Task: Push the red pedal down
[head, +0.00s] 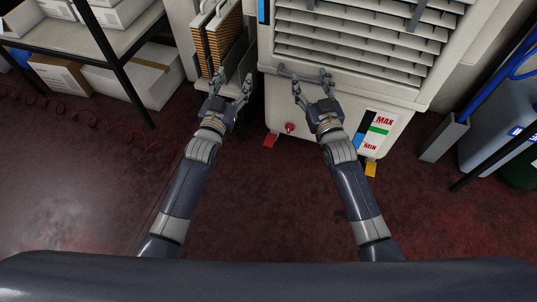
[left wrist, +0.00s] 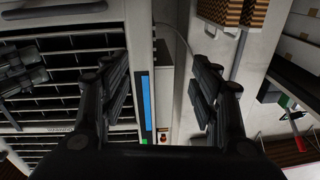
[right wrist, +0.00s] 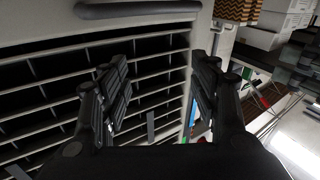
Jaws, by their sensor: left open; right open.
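The red pedal (head: 270,140) is a small flat tab sticking out low at the front left of the white machine (head: 340,88), just above the floor. I cannot make it out in either wrist view. My left gripper (head: 232,86) is open and empty, up and to the left of the red pedal, in front of the gap beside the machine. My right gripper (head: 311,86) is open and empty in front of the machine's slatted front, up and to the right of the pedal. Neither gripper touches the pedal.
A yellow pedal (head: 371,168) sticks out at the machine's right. A red knob (head: 290,127) sits on its lower front. A shelf with boxes (head: 132,76) stands left, a blue-grey container (head: 495,130) right. The floor (head: 275,210) in front is clear.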

